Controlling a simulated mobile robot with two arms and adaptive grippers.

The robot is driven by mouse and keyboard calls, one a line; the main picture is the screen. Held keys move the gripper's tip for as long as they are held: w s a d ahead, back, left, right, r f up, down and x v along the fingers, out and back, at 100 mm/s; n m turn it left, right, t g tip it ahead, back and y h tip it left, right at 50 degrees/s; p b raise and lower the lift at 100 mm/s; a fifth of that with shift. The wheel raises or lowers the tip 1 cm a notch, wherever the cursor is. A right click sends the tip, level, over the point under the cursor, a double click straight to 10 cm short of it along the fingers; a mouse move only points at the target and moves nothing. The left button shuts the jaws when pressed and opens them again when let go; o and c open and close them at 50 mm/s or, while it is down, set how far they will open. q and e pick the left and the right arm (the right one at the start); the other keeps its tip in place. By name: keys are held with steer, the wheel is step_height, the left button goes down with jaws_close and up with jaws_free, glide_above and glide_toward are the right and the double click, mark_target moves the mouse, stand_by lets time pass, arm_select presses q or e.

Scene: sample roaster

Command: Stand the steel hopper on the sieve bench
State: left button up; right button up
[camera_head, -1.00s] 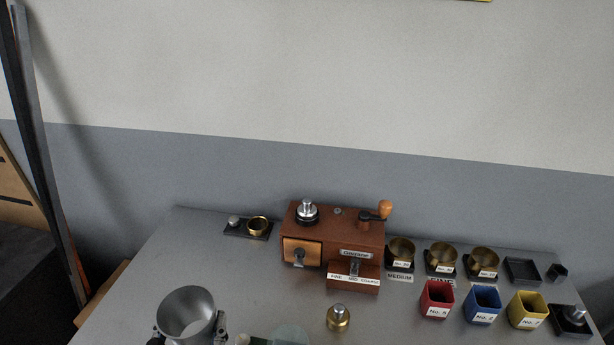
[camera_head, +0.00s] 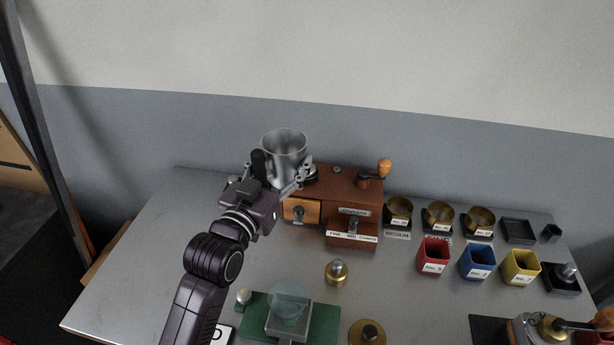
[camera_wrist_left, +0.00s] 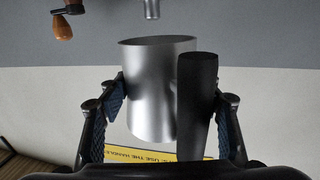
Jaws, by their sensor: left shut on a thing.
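The steel hopper (camera_head: 284,150) is a shiny open cylinder with a black handle. My left gripper (camera_head: 278,178) is shut on it and holds it upright near the back of the grey sieve bench (camera_head: 150,265), in front of the wall. In the head view the hopper overlaps the left end of the wooden grinder; whether they touch cannot be told. In the left wrist view the hopper (camera_wrist_left: 150,90) sits between the fingers (camera_wrist_left: 168,110), with its black handle in front. My right gripper is not in view.
The wooden grinder (camera_head: 350,208) stands at the back middle. Brass sieves (camera_head: 438,217) and red, blue and yellow cups (camera_head: 478,261) are to the right. A brass weight (camera_head: 336,273) and a green mat (camera_head: 325,325) are nearer the front. The bench's left part is clear.

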arm_select(q)
steer(key=w+d+r+m+h, duration=0.1)
steer(key=w+d+r, duration=0.3)
steer(key=w+r, duration=0.5)
step_height(320, 180, up, 3)
steer(key=shift+d+f+g+h, duration=0.1)
steer(key=shift+d+g+h, duration=0.3)
steer(key=shift+h, duration=0.1)
steer(key=shift+w+f, duration=0.1)
step_height(320, 180, down, 16)
steer(key=shift+r+p, duration=0.1)
steer(key=shift+p, duration=0.55)
step_height(320, 180, down, 4)
steer(key=shift+r, duration=0.2)
